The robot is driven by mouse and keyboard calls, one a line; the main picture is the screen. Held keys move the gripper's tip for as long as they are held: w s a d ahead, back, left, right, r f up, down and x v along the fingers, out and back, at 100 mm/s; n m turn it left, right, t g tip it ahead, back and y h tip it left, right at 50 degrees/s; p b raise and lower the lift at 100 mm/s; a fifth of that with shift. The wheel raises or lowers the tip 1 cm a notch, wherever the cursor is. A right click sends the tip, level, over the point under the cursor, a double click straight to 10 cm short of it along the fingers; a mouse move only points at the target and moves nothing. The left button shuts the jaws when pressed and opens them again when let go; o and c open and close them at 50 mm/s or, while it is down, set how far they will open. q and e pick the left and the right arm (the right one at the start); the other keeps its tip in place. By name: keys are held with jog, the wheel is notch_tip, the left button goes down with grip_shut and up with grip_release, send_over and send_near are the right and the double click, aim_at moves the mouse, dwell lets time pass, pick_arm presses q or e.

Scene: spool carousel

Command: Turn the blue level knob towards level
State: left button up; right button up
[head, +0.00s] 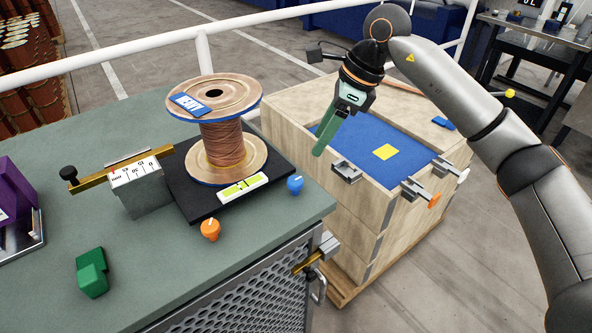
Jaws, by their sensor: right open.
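The blue level knob (295,186) stands at the right front corner of a black square plate (190,205) on the grey-green cabinet top. A yellow-green level vial (243,187) lies on the plate's front edge, left of the knob; its exact bubble position is too small to read. A wooden spool of copper wire (224,142) stands upright on the plate. My right gripper (322,148), with green fingers, is open and empty, pointing down, up and to the right of the knob and apart from it. My left gripper is out of view.
An orange knob (210,229) stands in front of the plate. A gauge block with a brass bar (138,190) is left of the spool. A green block (92,272) lies at front left. A wooden crate with a blue top (375,150) stands to the right.

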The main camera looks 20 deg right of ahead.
aim_at(295, 180)
jog(key=p+x, duration=0.1)
jog(key=x, duration=1.1)
jog(key=shift+p, duration=0.4)
jog(key=shift+w, duration=0.1)
grip_shut()
